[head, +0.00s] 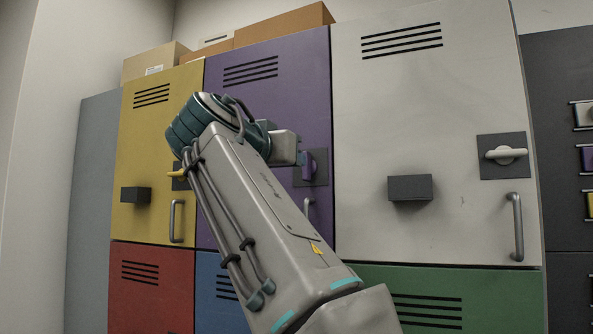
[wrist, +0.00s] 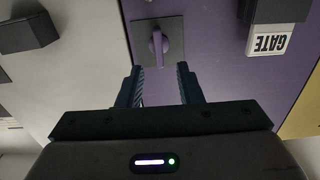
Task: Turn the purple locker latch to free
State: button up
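The purple locker door (head: 310,70) stands between the yellow and white doors. Its purple latch (head: 308,165) sits on a dark square plate (head: 322,168), partly hidden by my arm. In the wrist view the latch (wrist: 158,44) is an upright bar across a round base. My gripper (wrist: 158,82) is open and empty. Its two fingers point at the latch, one to each side of its line, with a gap short of it.
A dark block with a label reading GATE (wrist: 270,40) shows upside down in the wrist view. The white door (head: 440,110) has a horizontal latch (head: 506,154), a block (head: 410,188) and a handle (head: 517,227). The yellow door (head: 150,130) is left. Boxes (head: 285,24) sit on top.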

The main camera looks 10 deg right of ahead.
jog(key=v, duration=0.6)
jog(key=shift+s+b, duration=0.2)
jog(key=shift+b, duration=0.1)
jog(key=shift+a, duration=0.15)
jog(key=w+d+f+n+g+y+p, duration=0.1)
jog(key=w+d+f+n+g+y, duration=0.2)
jog(key=f, duration=1)
jog(key=d+f+n+g+y+p, duration=0.15)
jog(key=f+n, duration=0.35)
jog(key=f, duration=0.9)
jog(key=s+d+f+g+y, duration=0.1)
jog(key=s+f+g+y, duration=0.1)
jog(key=s+f, duration=0.4)
jog(key=s+d+f+g+y, duration=0.1)
jog(key=s+f, duration=0.5)
jog(key=f, duration=0.8)
jog(key=s+d+f+g+y, duration=0.1)
jog(key=s+f+g+y, duration=0.2)
jog(key=s+f, duration=0.4)
notch_tip(320, 180, down, 3)
jog(key=shift+d+m+g+p, duration=0.4)
jog(key=shift+g+p, duration=0.05)
jog(key=shift+g, duration=0.2)
jog(key=shift+w, duration=0.1)
